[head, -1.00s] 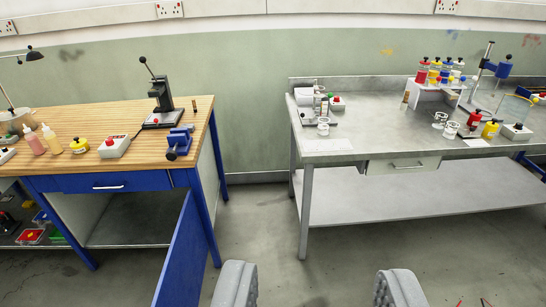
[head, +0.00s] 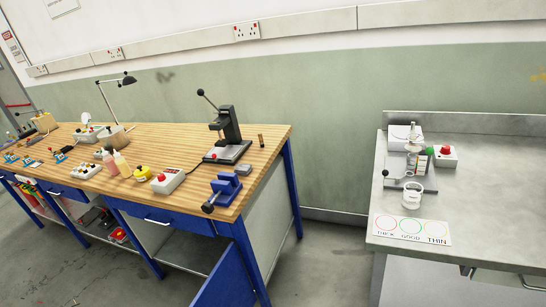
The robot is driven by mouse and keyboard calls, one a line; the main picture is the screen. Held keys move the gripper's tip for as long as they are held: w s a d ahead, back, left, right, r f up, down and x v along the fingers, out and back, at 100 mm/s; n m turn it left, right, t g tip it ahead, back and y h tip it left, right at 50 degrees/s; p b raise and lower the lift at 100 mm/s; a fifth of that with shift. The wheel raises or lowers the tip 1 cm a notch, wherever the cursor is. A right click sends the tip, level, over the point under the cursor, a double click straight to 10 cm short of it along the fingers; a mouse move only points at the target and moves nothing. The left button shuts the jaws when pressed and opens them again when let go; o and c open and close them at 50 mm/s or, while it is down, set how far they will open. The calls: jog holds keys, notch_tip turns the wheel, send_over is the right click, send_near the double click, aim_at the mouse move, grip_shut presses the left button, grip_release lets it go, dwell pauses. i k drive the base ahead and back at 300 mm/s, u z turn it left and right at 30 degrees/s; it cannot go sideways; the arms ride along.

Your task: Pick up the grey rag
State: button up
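I cannot make out a grey rag for certain in the head view. A small flat grey item (head: 243,170) lies on the wooden bench beside the blue vise, but it is too small to identify. My gripper is out of the picture, so its opening does not show.
The wooden workbench (head: 270,142) on the left carries a black lever press (head: 229,135), a blue vise (head: 224,190), bottles and a lamp. A blue door hangs open below. The grey metal table (head: 470,200) stands right, with a THICK/GOOD/THIN card (head: 411,229). Floor shows between them.

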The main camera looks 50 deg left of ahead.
aim_at(241, 169)
jog(key=u, duration=0.3)
jog(key=i, duration=1.3)
jog(key=u, duration=1.15)
jog(key=i, duration=0.8)
jog(key=u, duration=0.5)
jog(key=k, duration=0.9)
jog(key=u, duration=0.15)
jog(key=i, duration=0.95)
jog(key=z, duration=0.1)
